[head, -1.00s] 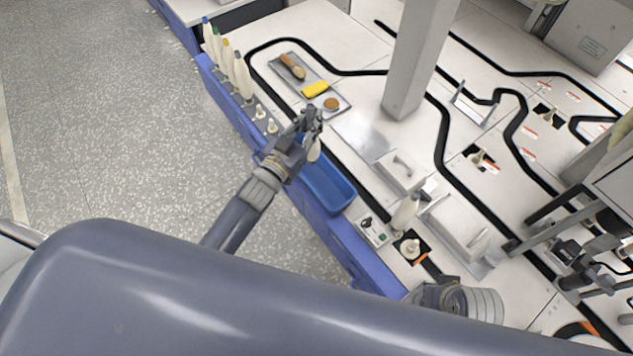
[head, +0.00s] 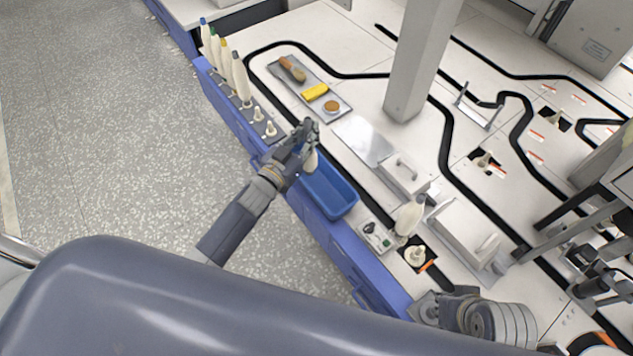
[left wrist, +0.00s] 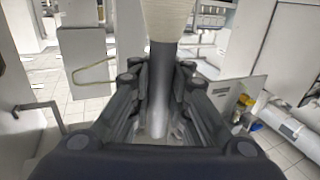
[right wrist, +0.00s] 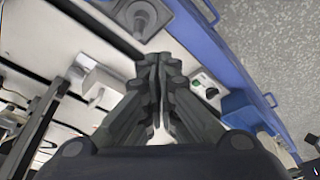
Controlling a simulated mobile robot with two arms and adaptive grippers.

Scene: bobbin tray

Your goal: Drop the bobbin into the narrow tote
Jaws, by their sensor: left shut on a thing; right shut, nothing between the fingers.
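My left gripper (head: 307,131) is shut on a cream bobbin (head: 311,161), which hangs below its fingers at the far-left end of the blue narrow tote (head: 347,209). The bobbin overlaps the tote's end in the head view; I cannot tell its height above it. In the left wrist view, the bobbin's cream yarn (left wrist: 167,18) and grey lower tube stand between the fingers (left wrist: 160,85). The visible tote floor looks empty. My right gripper (right wrist: 158,75) is shut and empty; in the head view it shows partly at the bottom.
Several bobbins (head: 240,78) stand in a row on the bench's left edge. A tray (head: 338,117) holds a brush and a yellow sponge. A grey post (head: 414,70) rises behind the tote.

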